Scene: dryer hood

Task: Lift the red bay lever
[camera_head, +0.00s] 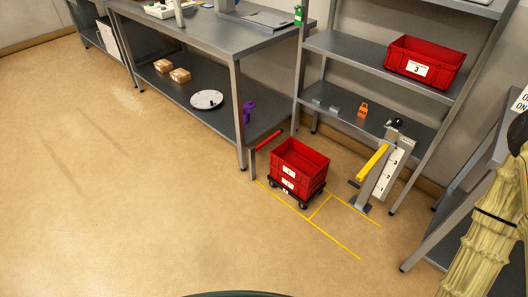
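The red bay lever (268,141) is a red bar on a short dark post (252,163), at the front right corner of the workbench. It slopes slightly upward to the right in the picture, just behind the stacked red crates (300,160). Its far end shows no clear detail. A yellow lever (373,162) slopes on a grey stand with a numbered white plate, right of the crates. My arm, in a beige cover, is at the right edge; I cannot make out my gripper's fingers in this view.
The crates stand on a dark wheeled dolly (303,203) inside yellow floor lines (318,207). A workbench (215,35) is behind left, shelving with a red bin (425,62) behind right. A grey table (450,215) is at right. Open floor (130,190) fills the left.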

